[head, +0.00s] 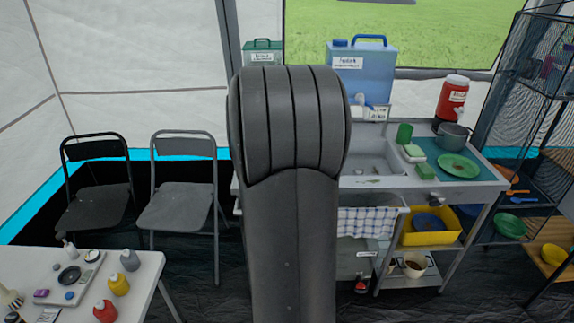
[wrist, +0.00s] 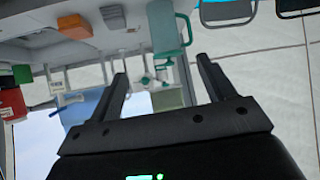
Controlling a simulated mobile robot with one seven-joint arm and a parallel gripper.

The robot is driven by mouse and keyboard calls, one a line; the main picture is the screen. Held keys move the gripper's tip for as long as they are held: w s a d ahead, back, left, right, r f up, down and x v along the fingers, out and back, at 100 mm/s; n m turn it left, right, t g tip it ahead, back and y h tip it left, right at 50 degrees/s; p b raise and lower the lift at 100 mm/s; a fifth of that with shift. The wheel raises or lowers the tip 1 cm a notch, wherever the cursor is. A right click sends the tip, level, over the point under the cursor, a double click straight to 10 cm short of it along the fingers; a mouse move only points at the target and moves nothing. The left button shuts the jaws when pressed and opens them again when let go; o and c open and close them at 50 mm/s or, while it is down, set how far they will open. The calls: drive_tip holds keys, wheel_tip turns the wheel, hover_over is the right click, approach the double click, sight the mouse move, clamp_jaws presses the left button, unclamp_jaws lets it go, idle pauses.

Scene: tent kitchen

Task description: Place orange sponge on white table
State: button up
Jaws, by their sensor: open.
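The white table (head: 147,274) stands at the lower left of the head view, with bottles and small items on it. A green sponge-like block (head: 425,171) lies on the sink counter (head: 470,188). My gripper (wrist: 162,68) shows in the wrist view with its two fingers wide apart and nothing between them. In the head view my arm stands up in the middle and hides part of the counter, and the gripper does not show there.
Two folding chairs (head: 183,193) stand behind the table. On the counter are a blue water container (head: 362,75), a red jug (head: 452,97), a pot (head: 453,136) and a green plate (head: 458,166). A yellow bin (head: 430,237) sits below. A mesh rack stands right.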

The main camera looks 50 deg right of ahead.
drive_tip(key=d+f+m+h, duration=0.1)
drive_tip(key=d+f, duration=0.3)
drive_tip(key=d, duration=0.3)
drive_tip(key=s+d+f+m+h, duration=0.1)
drive_tip(key=d+f, duration=0.4)
drive_tip(key=d, duration=0.2)
drive_tip(key=s+d+f+h, duration=0.1)
drive_tip(key=d+f, duration=0.3)
drive_tip(key=d, duration=0.3)
drive_tip(key=shift+s+d+f+m+h, duration=0.1)
drive_tip(key=shift+d+f+m+h, duration=0.1)
drive_tip(key=shift+m+h, duration=0.15)
drive_tip(key=shift+s+x, duration=0.15)
drive_tip(key=shift+x, duration=1.15)
drive_tip(key=shift+s+x, duration=0.15)
drive_tip(key=shift+x, duration=1.15)
drive_tip(key=shift+d+f, duration=0.2)
drive_tip(key=c, duration=1.1)
